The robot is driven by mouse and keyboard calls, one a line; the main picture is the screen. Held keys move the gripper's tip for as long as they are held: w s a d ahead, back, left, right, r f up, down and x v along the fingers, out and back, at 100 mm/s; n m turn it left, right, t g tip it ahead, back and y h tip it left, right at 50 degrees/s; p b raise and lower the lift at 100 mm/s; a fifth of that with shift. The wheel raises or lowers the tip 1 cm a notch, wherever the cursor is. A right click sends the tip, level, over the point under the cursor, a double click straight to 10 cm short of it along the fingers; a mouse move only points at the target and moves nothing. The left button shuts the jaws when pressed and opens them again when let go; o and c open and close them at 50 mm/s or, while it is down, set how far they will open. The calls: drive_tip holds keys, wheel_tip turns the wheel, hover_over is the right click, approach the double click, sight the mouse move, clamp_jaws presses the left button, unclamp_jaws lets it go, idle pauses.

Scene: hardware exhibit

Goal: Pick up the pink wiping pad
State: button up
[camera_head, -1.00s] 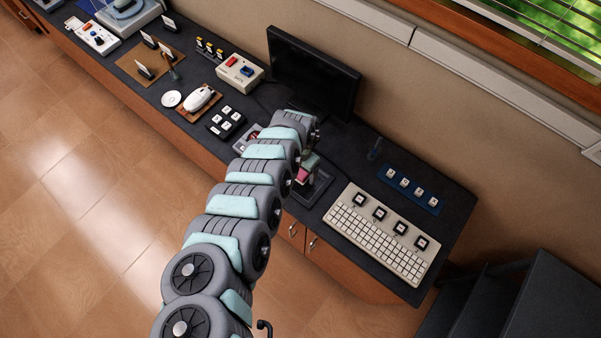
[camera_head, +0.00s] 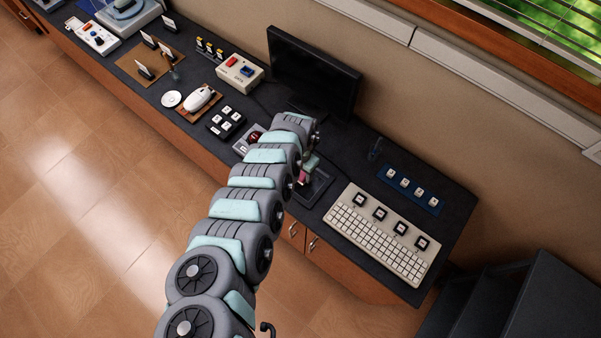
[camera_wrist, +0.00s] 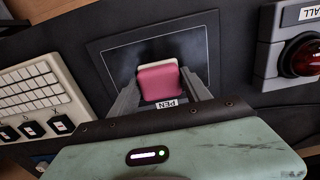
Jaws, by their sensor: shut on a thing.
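The pink wiping pad (camera_wrist: 159,82) is a small pink block with a pale upper edge. In the wrist view it sits between the two fingers of my gripper (camera_wrist: 160,92), which is shut on it. Behind it is a dark rectangular tray (camera_wrist: 112,60) with a raised rim. I cannot tell whether the pad still touches the tray. In the head view the pad (camera_head: 304,177) shows as a small pink patch by my gripper (camera_head: 308,170), at the tray (camera_head: 318,188). My arm hides part of this area. A label reading PEN (camera_wrist: 162,104) shows near the pad.
A white keyboard (camera_head: 378,238) lies right of the tray, with a blue strip of keys (camera_head: 412,188) behind it. A black monitor (camera_head: 312,72) stands at the back. A red domed button (camera_wrist: 304,54) on a grey box is close beside the tray. Several devices fill the left counter.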

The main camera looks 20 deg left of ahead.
drive_tip(key=c, duration=0.5)
wheel_tip(320, 180, up, 20)
drive_tip(key=p, duration=0.2)
drive_tip(key=shift+p, duration=0.35)
